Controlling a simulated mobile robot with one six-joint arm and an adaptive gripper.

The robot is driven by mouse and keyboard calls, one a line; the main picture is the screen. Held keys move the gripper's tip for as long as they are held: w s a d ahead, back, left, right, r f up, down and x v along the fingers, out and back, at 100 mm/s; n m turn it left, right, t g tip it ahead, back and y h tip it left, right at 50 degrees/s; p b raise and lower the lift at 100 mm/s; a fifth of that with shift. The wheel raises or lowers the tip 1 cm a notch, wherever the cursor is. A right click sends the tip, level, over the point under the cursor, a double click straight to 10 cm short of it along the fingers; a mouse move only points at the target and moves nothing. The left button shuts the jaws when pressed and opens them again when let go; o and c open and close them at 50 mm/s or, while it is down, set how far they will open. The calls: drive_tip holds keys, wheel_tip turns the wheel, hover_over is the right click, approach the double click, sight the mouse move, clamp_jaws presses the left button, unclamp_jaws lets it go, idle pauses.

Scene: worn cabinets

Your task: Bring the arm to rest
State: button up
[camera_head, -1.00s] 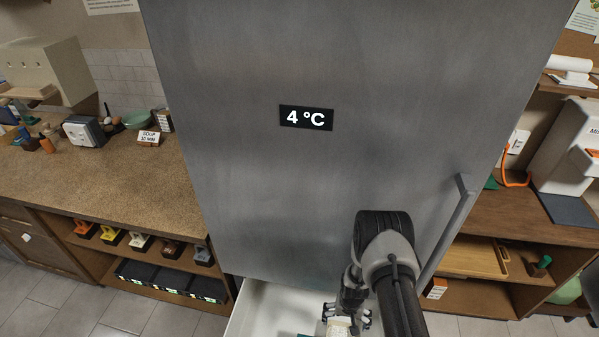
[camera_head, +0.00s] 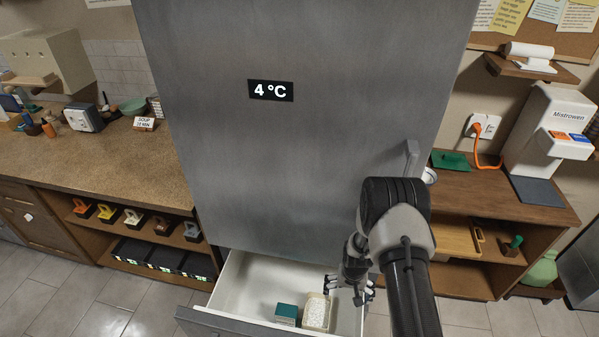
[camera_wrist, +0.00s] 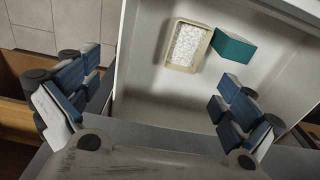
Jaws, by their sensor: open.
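My gripper (camera_head: 349,287) hangs at the right side of the open white drawer (camera_head: 240,290) under the tall grey fridge (camera_head: 300,160). In the wrist view my gripper (camera_wrist: 160,110) is open, its two padded fingers wide apart with nothing between them. Beyond the fingers, a cream tub of white contents (camera_wrist: 186,46) and a teal box (camera_wrist: 232,46) sit apart from the fingers on the drawer floor. In the head view the tub (camera_head: 316,313) and the teal box (camera_head: 286,314) stand side by side, left of my gripper.
The fridge handle (camera_head: 411,160) stands out close above my arm. A wooden shelf unit (camera_head: 505,205) is on the right, with a white dispenser (camera_head: 545,130) on top. A speckled counter (camera_head: 90,170) is on the left. Tiled floor (camera_head: 80,300) is clear at the lower left.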

wheel_tip(320, 180, up, 30)
drive_tip(key=s+r+t+b, duration=0.1)
drive_tip(key=s+t+b, duration=0.1)
drive_tip(key=b, duration=0.2)
drive_tip(key=s+r+n+t+b, duration=0.1)
drive_tip(key=s+r, duration=0.4)
drive_tip(key=s, duration=0.7)
drive_tip(key=s+a+r+n+t+b, duration=0.1)
drive_tip(key=s+r+b, duration=0.2)
drive_tip(key=s, duration=1)
wheel_tip(320, 180, up, 3)
drive_tip(key=shift+f+b, duration=0.1)
drive_tip(key=shift+b, duration=0.2)
